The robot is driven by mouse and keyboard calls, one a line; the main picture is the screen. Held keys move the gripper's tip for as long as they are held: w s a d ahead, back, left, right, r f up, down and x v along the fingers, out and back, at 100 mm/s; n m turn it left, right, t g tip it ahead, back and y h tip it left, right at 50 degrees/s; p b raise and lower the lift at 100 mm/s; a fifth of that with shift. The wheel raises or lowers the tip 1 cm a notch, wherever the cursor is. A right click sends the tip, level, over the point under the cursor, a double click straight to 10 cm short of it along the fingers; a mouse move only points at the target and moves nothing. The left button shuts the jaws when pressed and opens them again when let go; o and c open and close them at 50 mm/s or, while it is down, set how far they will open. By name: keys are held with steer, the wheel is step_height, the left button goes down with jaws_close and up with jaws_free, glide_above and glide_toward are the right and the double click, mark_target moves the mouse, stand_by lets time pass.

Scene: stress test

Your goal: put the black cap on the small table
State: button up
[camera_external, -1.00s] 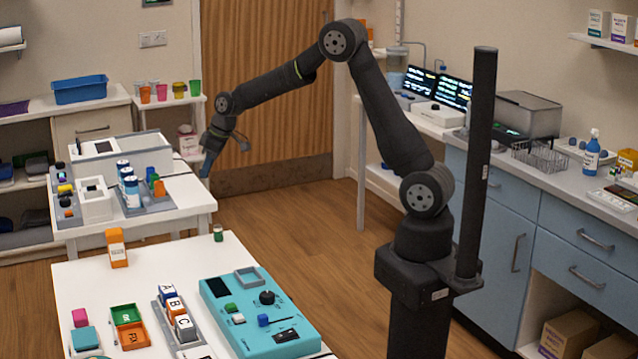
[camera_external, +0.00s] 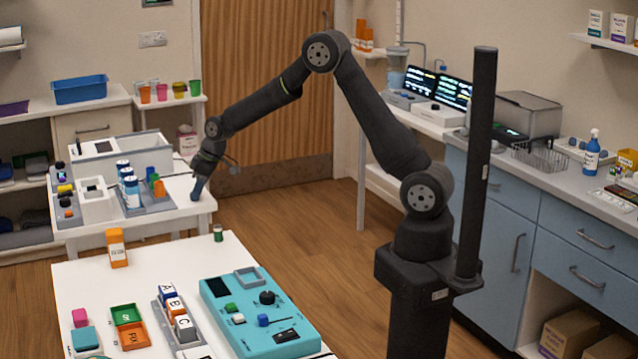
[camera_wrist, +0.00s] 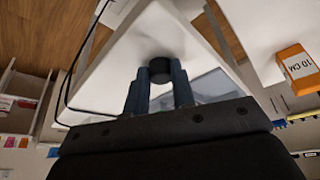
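My gripper (camera_external: 196,194) points down at the right end of the white table with the vials, its tips close to the tabletop. In the wrist view my gripper (camera_wrist: 160,76) has its blue-grey fingers on either side of a round black cap (camera_wrist: 160,65). The fingers appear to touch the cap on both sides.
A grey tray with blue-and-white vials (camera_external: 131,190) stands left of my gripper. White box-like devices (camera_external: 95,203) are further left.

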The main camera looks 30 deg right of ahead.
steer(key=o, duration=0.4)
steer(key=shift+o, duration=0.2)
steer(key=v, duration=1.2)
steer(key=shift+r, duration=0.2)
steer(key=shift+w+f, duration=0.1)
steer(key=x, duration=1.2)
steer(key=shift+r, duration=1.7)
